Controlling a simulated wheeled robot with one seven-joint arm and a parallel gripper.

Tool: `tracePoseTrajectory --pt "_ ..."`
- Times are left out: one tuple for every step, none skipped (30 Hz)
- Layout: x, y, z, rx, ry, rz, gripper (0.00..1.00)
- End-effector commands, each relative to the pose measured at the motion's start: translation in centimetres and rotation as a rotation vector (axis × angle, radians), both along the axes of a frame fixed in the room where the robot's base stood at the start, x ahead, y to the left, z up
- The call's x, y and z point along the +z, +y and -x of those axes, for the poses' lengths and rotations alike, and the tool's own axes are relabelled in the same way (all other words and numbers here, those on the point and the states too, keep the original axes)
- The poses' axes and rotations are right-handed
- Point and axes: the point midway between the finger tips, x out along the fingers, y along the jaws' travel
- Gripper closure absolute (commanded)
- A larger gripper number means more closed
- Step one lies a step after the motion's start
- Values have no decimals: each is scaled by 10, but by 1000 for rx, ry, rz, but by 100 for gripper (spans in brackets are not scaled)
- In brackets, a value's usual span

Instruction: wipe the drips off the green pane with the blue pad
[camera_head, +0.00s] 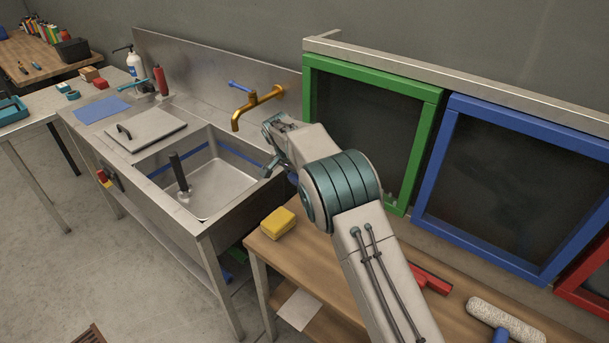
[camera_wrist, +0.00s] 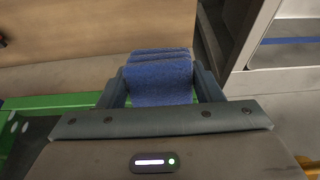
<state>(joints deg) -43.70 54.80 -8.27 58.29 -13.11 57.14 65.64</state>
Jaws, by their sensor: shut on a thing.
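The green-framed pane (camera_head: 372,115) stands upright behind the bench, with dark glass. Its green frame (camera_wrist: 50,101) also shows at the left of the wrist view, with a few pale spots (camera_wrist: 14,127) beside it that may be drips. My gripper (camera_wrist: 160,88) is shut on the blue pad (camera_wrist: 160,82), which sits between the fingers. In the head view my gripper (camera_head: 272,167) is at the sink's right edge, left of the green pane and apart from it. The pad is mostly hidden behind my arm there, and my arm covers part of the pane's lower left.
A steel sink (camera_head: 222,185) with a brass tap (camera_head: 250,105) is left of the pane. On the wooden bench (camera_head: 310,262) are a yellow sponge (camera_head: 278,222), a red tool (camera_head: 432,281) and a white roller (camera_head: 508,320). A blue-framed pane (camera_head: 515,180) adjoins on the right.

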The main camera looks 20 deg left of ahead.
Motion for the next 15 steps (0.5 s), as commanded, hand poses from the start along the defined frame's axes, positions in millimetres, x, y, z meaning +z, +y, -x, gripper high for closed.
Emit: tracePoseTrajectory --pt "3 4 -2 0 -3 0 62" --pt "2 6 -3 0 -2 1 62" --pt "2 8 -3 0 -2 1 62" --pt "2 9 -3 0 -2 1 62" --pt "2 10 -3 0 -1 0 62" --pt "1 11 -4 0 -1 0 62" --pt "1 11 -3 0 -1 0 62" --pt "1 11 -3 0 -1 0 62" --pt "0 11 -3 0 0 0 62" --pt "0 11 -3 0 0 0 62" --pt "0 11 -3 0 0 0 62" --pt "0 11 -3 0 0 0 62" --pt "0 12 -3 0 0 0 62" --pt "0 12 -3 0 1 0 62" --pt "0 12 -2 1 1 0 62"
